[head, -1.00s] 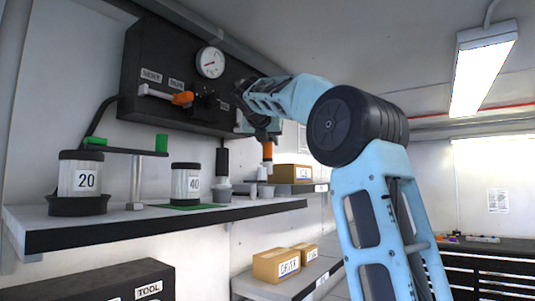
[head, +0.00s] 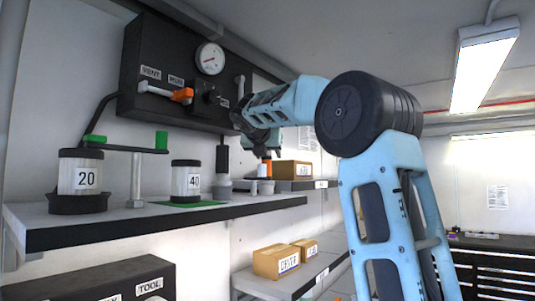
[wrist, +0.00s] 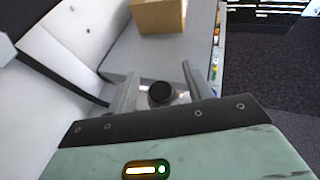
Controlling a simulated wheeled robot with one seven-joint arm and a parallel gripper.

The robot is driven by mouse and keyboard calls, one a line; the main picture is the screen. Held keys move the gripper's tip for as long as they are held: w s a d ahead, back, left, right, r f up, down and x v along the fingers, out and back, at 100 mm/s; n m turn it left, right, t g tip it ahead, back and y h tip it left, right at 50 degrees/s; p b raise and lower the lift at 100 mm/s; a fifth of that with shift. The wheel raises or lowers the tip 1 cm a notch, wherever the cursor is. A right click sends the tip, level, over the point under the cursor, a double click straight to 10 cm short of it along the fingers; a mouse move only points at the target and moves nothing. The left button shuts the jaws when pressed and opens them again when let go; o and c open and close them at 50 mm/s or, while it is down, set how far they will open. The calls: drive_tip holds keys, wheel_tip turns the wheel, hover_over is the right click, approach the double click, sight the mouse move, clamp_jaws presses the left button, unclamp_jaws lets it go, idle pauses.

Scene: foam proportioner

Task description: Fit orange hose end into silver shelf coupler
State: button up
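The orange hose end (head: 266,168) is upright just below my gripper (head: 264,150) in the head view, at the right end of the upper shelf. Beside it are small pale cylinders (head: 262,171) and a grey base (head: 265,187), which look like the silver coupler. The orange part meets this area, but I cannot tell how deep it sits. In the wrist view my gripper's two fingers (wrist: 158,72) stand apart. A dark round top (wrist: 160,93) shows between them, with gaps at both sides. No orange shows there.
A black panel with a gauge (head: 210,58) and an orange-tipped lever (head: 182,95) is on the wall. A black upright piece on a grey fitting (head: 223,186) stands just left of my gripper. A cardboard box (head: 292,170) is to the right. Canisters 20 (head: 86,180) and 40 (head: 193,182) stand further left.

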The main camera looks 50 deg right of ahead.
drive_tip(key=b+v, duration=0.2)
drive_tip(key=v, duration=1)
drive_tip(key=shift+b, duration=0.4)
drive_tip(key=shift+f, duration=0.1)
